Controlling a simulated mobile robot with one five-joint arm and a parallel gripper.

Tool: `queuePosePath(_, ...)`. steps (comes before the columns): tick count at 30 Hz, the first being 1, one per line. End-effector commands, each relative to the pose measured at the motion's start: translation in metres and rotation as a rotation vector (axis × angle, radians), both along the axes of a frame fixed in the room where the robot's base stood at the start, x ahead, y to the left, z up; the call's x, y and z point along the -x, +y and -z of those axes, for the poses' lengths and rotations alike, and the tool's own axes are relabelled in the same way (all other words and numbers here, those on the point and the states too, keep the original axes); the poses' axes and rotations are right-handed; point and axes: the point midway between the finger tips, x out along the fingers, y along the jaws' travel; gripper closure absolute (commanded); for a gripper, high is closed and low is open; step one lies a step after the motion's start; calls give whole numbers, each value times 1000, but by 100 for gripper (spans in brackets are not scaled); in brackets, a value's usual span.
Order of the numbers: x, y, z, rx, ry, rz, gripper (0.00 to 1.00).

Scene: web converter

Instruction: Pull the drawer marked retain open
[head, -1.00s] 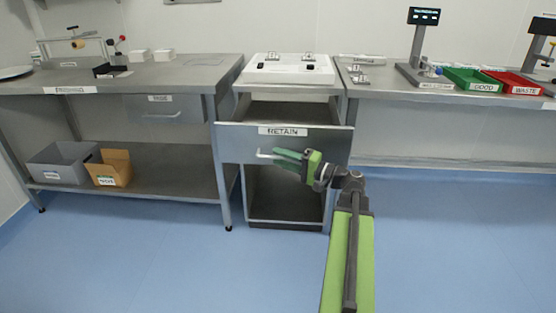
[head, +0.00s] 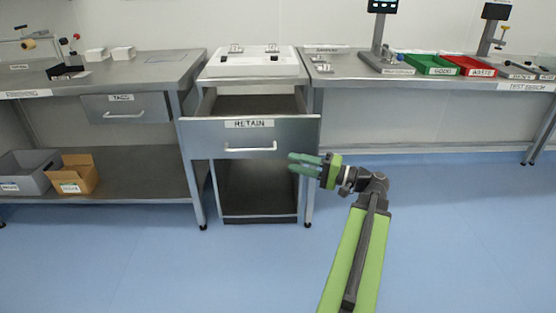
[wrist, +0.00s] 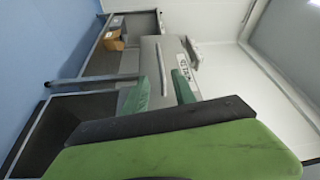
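The drawer marked RETAIN (head: 210,139) stands pulled out from its cabinet in the head view, and its open inside shows behind the front panel. Its bar handle (head: 250,149) is bare, with nothing around it. My gripper (head: 290,163) is to the right of the handle and a little below it, apart from it, with its green fingers pointing left. In the wrist view the two green fingers (wrist: 162,88) are spread with a gap and nothing between them. The RETAIN front (wrist: 158,50) and its handle (wrist: 160,68) show beyond the fingertips.
Green (head: 432,66) and red (head: 468,67) trays stand on the right bench. The blue floor in front is clear.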

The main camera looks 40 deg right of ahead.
Motion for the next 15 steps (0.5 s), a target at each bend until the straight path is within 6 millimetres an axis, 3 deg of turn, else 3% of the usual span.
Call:
queuePosePath(4, 12, -6, 1, 0, 0, 2, 68)
queuePosePath(11, 13, -7, 1, 0, 0, 1, 68)
queuePosePath(15, 7, 0, 5, 5, 18, -13, 82)
